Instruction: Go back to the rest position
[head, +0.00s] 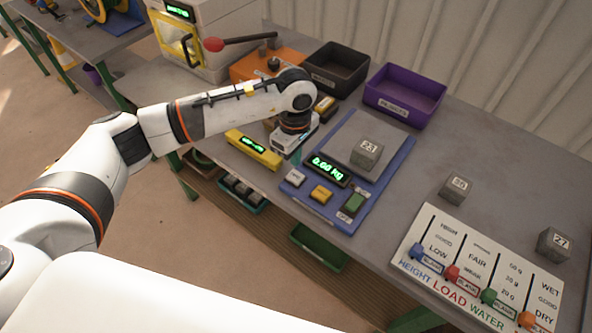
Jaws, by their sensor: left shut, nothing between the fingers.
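My left arm reaches in from the left over the workbench. My left gripper (286,152) points down beside the left edge of the blue scale (385,185), near the yellow display device (254,149). It is shut with nothing held; its fingertips are partly hidden by its own body. A grey block marked 23 (366,154) sits on the scale's plate, apart from my gripper. My right gripper is not in view.
Grey blocks (456,190) and (553,243) stand on the right, near the white slider board (478,268). A black bin (336,68) and purple bin (405,95) stand behind. The press (205,38), with a red-knobbed lever, is at the back left. Bench is clear right of the purple bin.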

